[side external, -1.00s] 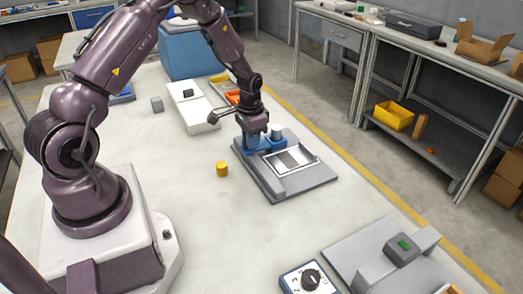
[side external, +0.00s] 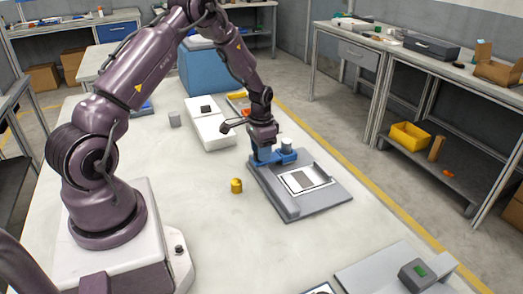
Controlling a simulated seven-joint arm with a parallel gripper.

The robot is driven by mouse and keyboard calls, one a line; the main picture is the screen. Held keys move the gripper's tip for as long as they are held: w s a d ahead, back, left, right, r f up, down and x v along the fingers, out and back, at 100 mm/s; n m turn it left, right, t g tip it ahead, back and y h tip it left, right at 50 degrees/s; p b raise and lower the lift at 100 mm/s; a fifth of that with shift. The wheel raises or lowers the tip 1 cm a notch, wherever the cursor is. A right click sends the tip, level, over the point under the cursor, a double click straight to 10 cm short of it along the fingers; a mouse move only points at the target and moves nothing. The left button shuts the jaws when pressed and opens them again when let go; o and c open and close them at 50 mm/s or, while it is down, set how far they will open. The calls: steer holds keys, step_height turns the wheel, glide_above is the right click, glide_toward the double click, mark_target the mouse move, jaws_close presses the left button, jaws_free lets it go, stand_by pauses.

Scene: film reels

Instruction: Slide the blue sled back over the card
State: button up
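The blue sled (side external: 285,156) sits at the far end of a grey base plate (side external: 331,199), with a pale round knob on its top. The card (side external: 305,179), a white-framed piece with dark and light patches, lies flat on the plate just in front of the sled and is uncovered. My gripper (side external: 262,147) is over the left part of the sled, pointing down. Its fingers are hidden or too small to make out, so I cannot tell whether they grip the sled.
A small yellow cylinder (side external: 237,186) stands on the table left of the plate. The table between is clear.

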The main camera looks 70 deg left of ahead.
steer(key=shift+d+r, duration=0.1)
step_height(320, 180, up, 13)
stand_by(0.5)
steer(key=s+d+r+t, duration=0.2)
steer(key=s+d+r, duration=0.6)
steer(key=d, duration=0.3)
steer(key=s+d+r+t, duration=0.3)
steer(key=s+d+r, duration=0.6)
steer(key=s+d, duration=0.1)
steer(key=shift+s+d+t, duration=0.3)
steer(key=shift+s+d, duration=0.1)
steer(key=shift+d, duration=0.35)
stand_by(0.6)
